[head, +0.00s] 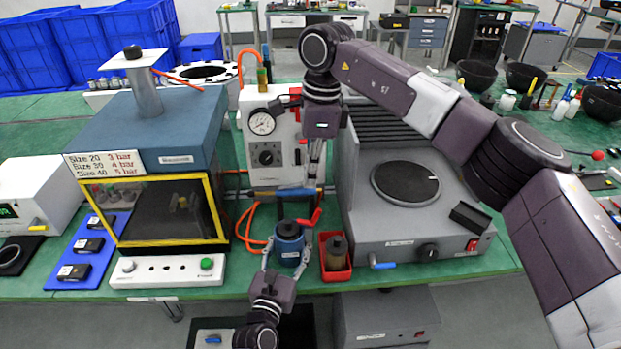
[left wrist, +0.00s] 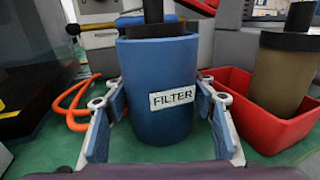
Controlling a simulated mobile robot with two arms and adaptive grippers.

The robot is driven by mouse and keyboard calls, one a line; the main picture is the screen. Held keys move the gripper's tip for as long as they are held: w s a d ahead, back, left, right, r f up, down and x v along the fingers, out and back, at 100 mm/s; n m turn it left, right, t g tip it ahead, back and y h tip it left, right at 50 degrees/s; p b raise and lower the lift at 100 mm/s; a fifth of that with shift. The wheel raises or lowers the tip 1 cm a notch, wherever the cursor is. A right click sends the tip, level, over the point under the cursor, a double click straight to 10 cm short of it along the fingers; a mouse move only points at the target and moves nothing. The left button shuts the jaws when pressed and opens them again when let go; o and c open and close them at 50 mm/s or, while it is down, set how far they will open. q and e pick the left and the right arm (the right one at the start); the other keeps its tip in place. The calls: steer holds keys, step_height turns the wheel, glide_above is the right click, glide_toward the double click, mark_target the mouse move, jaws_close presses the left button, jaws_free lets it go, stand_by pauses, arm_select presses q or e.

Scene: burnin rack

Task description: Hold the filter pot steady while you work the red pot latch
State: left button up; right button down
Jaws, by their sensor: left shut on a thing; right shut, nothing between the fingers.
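The blue filter pot (head: 289,247) stands upright at the table's front edge, below the blue bar of the gauge unit. It fills the middle of the left wrist view (left wrist: 150,75), with its FILTER label facing me. My left gripper (head: 287,258) is shut on the pot, one finger on each side. The red pot latch (head: 316,217) sticks out to the right just above the pot. My right gripper (head: 312,182) points down above the latch, shut and empty. Whether its tips touch the bar or latch I cannot tell.
A red bin (head: 336,273) with a brown cylinder (head: 336,250) stands close right of the pot. The grey hot-plate unit (head: 420,230) is further right. A yellow-framed chamber (head: 165,212) stands left. An orange hose (head: 247,228) lies between chamber and pot.

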mark_target(319, 209)
steer(key=c, duration=2.7)
jaws_free()
steer(key=o, duration=0.5)
steer(key=shift+d+r, duration=0.15)
steer(key=shift+o, duration=0.8)
steer(key=shift+w+d+r+h, duration=0.1)
steer(key=shift+d+r+h, duration=0.1)
steer(key=shift+h, duration=0.4)
steer(key=f, duration=0.3)
steer(key=d+f, duration=0.1)
steer(key=f, duration=0.7)
steer(key=shift+w+d+f, duration=0.1)
steer(key=shift+d+f, duration=0.05)
steer(key=shift+f, duration=0.05)
steer(key=shift+c, duration=0.4)
jaws_close()
